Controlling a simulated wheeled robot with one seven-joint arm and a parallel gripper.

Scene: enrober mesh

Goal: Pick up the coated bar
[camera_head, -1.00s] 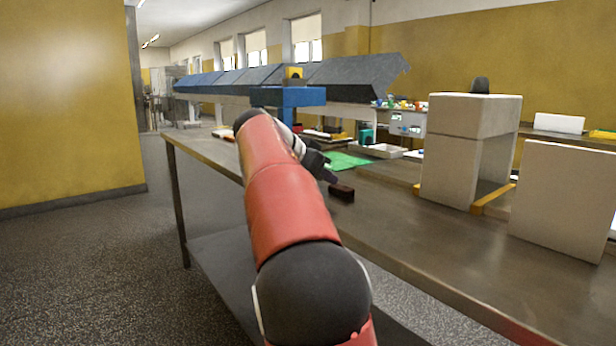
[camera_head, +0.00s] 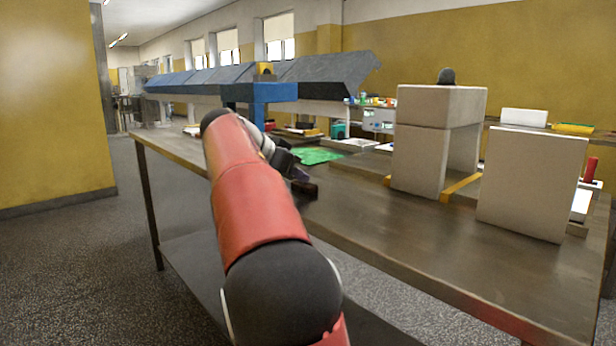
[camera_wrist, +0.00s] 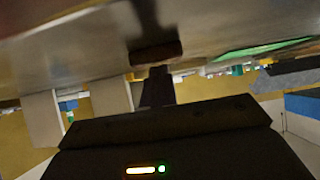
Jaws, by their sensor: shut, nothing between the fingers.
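The coated bar (camera_head: 306,191) is a small dark brown block on the steel table, just in front of my gripper. In the wrist view the bar (camera_wrist: 155,53) lies just beyond the fingertips and its shadow shows beside it. My gripper (camera_head: 299,174) is low over the table at the bar's near left side, partly hidden behind my red arm. In the wrist view my gripper's fingers (camera_wrist: 157,75) are together, with nothing held between them. I cannot tell whether the fingertips touch the bar.
The steel table (camera_head: 400,235) is bare to the right of the bar. A green mat (camera_head: 318,155) lies behind it. A pale block stand (camera_head: 420,160) and a pale panel (camera_head: 530,185) stand on the right. A blue machine frame (camera_head: 258,93) is at the back.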

